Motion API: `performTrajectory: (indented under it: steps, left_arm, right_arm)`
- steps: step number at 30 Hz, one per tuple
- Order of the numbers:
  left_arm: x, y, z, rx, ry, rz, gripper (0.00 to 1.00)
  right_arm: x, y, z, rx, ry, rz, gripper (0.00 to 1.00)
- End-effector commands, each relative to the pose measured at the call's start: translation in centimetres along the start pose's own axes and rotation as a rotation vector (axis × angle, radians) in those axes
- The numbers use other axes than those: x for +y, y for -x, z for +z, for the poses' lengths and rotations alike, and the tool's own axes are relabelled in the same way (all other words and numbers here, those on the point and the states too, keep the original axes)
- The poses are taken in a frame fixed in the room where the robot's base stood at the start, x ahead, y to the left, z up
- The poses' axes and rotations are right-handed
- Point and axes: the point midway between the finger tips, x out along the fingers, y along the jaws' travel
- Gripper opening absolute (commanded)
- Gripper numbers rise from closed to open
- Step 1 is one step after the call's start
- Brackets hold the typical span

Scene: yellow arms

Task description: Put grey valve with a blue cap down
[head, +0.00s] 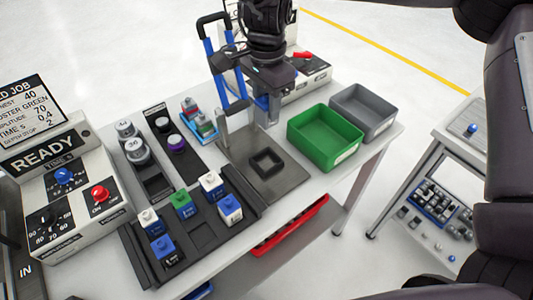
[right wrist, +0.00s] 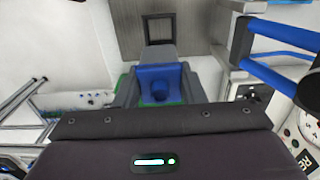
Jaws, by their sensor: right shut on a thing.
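My right gripper (head: 264,98) comes down from the top of the head view and is shut on the grey valve with a blue cap (right wrist: 160,82). In the right wrist view its fingers (right wrist: 158,90) stand on both sides of the blue cap. In the head view the valve is mostly hidden by the fingers. The gripper is over the far part of a grey metal plate (head: 283,184). A dark square frame (head: 267,163) lies on that plate, nearer to me, and shows empty. It also shows at the top of the right wrist view (right wrist: 160,18). My left gripper is not in view.
A blue-handled device (head: 209,52) stands close left of the gripper. A green bin (head: 325,137) and a grey bin (head: 362,112) are right. A black tray (head: 140,262) with several coloured blocks is nearer me. A control box (head: 75,190) stands at left.

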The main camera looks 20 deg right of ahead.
Motion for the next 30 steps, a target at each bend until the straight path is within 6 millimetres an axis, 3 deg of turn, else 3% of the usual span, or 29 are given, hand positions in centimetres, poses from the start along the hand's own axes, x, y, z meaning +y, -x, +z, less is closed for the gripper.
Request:
performTrajectory:
  steps: [6, 12, 20, 26, 30]
  left_arm:
    - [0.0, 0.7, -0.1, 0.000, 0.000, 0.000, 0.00]
    - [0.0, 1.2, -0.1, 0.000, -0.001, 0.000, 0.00]
    - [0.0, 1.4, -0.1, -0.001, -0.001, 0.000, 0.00]
    - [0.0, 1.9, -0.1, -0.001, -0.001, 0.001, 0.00]
    - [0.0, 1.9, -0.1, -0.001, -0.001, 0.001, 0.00]
  right_arm:
    - [0.1, -5.8, 0.0, 0.000, -0.001, 0.005, 0.12]
    - [0.1, -9.7, 0.0, -0.001, -0.003, 0.002, 0.12]
    - [0.0, -11.7, 0.0, -0.001, -0.004, 0.001, 0.12]
    - [0.0, -14.6, 0.0, 0.000, -0.004, 0.001, 0.12]
    - [0.0, -14.9, 0.0, 0.000, -0.004, -0.002, 0.12]
